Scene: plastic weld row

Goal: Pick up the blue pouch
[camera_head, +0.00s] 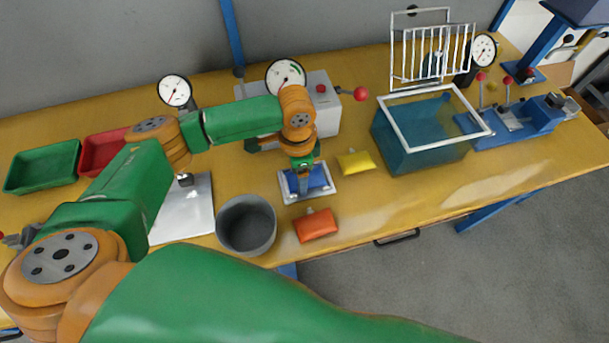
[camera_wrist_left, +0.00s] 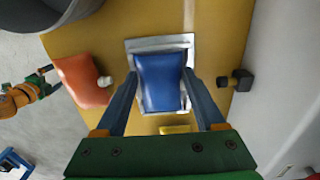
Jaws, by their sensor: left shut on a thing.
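The blue pouch (camera_head: 318,178) is on a pale square tray (camera_head: 289,198) in the middle of the table, partly hidden by my gripper in the head view. My left gripper (camera_head: 304,183) points down over it and is shut on it. In the left wrist view the blue pouch (camera_wrist_left: 160,82) lies between the two fingers (camera_wrist_left: 161,88), with the tray's rim (camera_wrist_left: 152,43) around it. I cannot tell whether the pouch is clear of the tray. My right gripper (camera_wrist_left: 50,79) shows small at the left of the wrist view, fingers apart and empty.
An orange pouch (camera_head: 316,226) and a grey bin (camera_head: 246,226) lie near the front edge. A yellow pouch (camera_head: 356,163) is right of the tray, before a blue tank (camera_head: 410,148). A white-grey machine (camera_head: 318,97) stands behind. Green (camera_head: 42,168) and red (camera_head: 101,150) trays are left.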

